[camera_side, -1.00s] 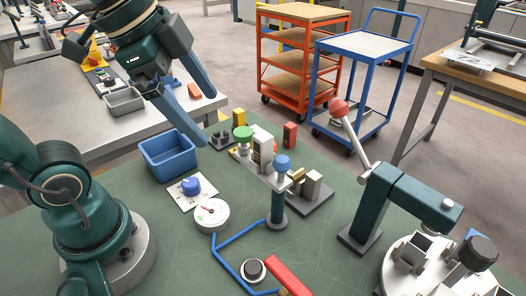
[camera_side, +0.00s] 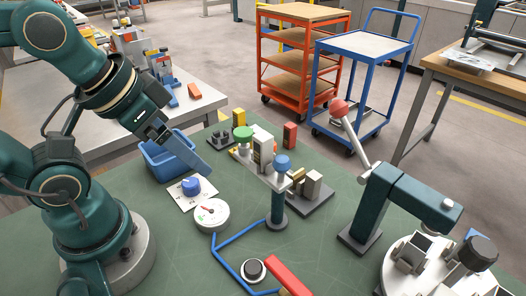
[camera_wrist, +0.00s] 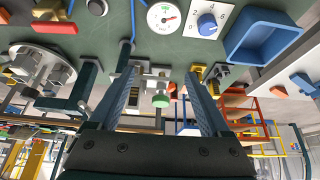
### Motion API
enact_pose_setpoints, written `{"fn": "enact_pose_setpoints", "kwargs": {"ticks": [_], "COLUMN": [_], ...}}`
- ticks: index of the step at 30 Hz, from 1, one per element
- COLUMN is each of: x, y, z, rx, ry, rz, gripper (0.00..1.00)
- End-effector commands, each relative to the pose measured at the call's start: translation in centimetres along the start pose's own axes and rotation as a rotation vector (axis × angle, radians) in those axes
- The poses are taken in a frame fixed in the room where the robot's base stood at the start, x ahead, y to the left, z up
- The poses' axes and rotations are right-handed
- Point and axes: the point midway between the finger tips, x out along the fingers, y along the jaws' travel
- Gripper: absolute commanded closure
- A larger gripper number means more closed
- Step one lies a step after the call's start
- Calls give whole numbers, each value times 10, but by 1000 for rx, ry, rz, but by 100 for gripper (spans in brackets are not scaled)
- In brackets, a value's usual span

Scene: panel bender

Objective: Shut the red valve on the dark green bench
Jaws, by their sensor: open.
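The red valve's long flat red handle (camera_side: 287,275) lies low over the blue pipe near the front edge of the dark green bench (camera_side: 175,255). Its far end runs out of the side view. A brass part shows beside it. In the wrist view the red handle (camera_wrist: 54,27) shows at upper left, beside brass fittings. My gripper (camera_side: 203,168) is above the bench, near the blue bin and blue knob, well apart from the valve. In the wrist view its fingers are spread and nothing is between them.
A blue bin (camera_side: 165,158), a blue knob (camera_side: 191,186), a round gauge (camera_side: 211,214), a blue-topped post (camera_side: 281,190) and a black button (camera_side: 253,270) stand on the bench. A red-ball lever (camera_side: 340,108) rises at right. The bench's left front is clear.

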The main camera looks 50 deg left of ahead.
Motion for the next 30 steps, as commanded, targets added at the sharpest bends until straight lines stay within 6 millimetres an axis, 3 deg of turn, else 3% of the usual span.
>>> {"fn": "enact_pose_setpoints", "kwargs": {"ticks": [5,11,20,30], "x": [-13,-45,-51,-45], "y": [0,0,36,112], "z": [-8,-26,-50,-67], "rx": [1,1,395,1021], "ry": [4,6,-123,-278], "rz": [0,0,96,251], "gripper": [45,45,45,45]}}
